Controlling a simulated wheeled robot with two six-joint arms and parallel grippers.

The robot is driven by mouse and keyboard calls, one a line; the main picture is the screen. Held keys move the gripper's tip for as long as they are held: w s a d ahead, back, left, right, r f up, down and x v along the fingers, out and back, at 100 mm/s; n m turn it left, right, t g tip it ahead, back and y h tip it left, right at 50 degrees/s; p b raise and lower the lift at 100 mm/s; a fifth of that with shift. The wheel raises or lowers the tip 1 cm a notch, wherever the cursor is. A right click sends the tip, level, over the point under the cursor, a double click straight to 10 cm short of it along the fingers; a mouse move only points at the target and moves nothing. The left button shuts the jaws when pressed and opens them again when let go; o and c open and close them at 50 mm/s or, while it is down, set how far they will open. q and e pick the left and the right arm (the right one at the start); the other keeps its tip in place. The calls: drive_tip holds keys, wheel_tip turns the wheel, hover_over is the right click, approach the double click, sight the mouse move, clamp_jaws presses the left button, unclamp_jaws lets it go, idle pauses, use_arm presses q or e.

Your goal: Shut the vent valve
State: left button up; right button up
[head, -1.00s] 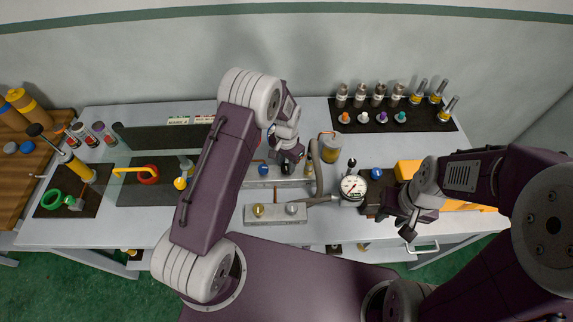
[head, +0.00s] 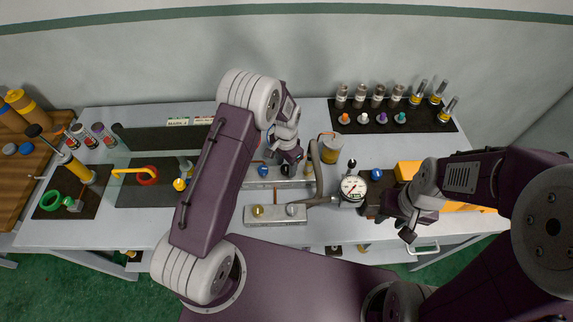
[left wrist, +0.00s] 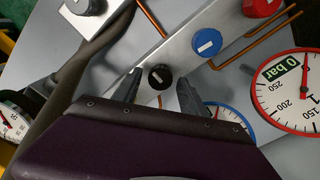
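A black round knob (left wrist: 160,77) with a white bar mark sits on a pale metal manifold bar (left wrist: 120,112) in the left wrist view. No label names the vent valve legibly. My left gripper (left wrist: 159,76) is open, with one fingertip on each side of the black knob and small gaps visible; contact cannot be told. In the head view my left gripper (head: 287,168) is over the back manifold bar, partly hiding the knob. A blue knob (left wrist: 207,43) and a red knob (left wrist: 260,6) are farther along the bar. My right gripper (head: 407,234) is at the right, its fingers unclear.
A red-rimmed gauge (left wrist: 290,92) reads "0 bar" on its label. Copper pipes and a grey hose (head: 318,180) run close by. A front block (head: 275,222) carries brass and silver knobs. A white dial gauge (head: 353,188) stands right of it.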

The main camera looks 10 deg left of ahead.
sight(286, 168)
use_arm(q)
wheel_tip(286, 168, up, 8)
drive_tip(key=shift+r+b, duration=0.15)
drive_tip(key=shift+b, duration=0.9)
drive_tip(key=shift+r, duration=0.45)
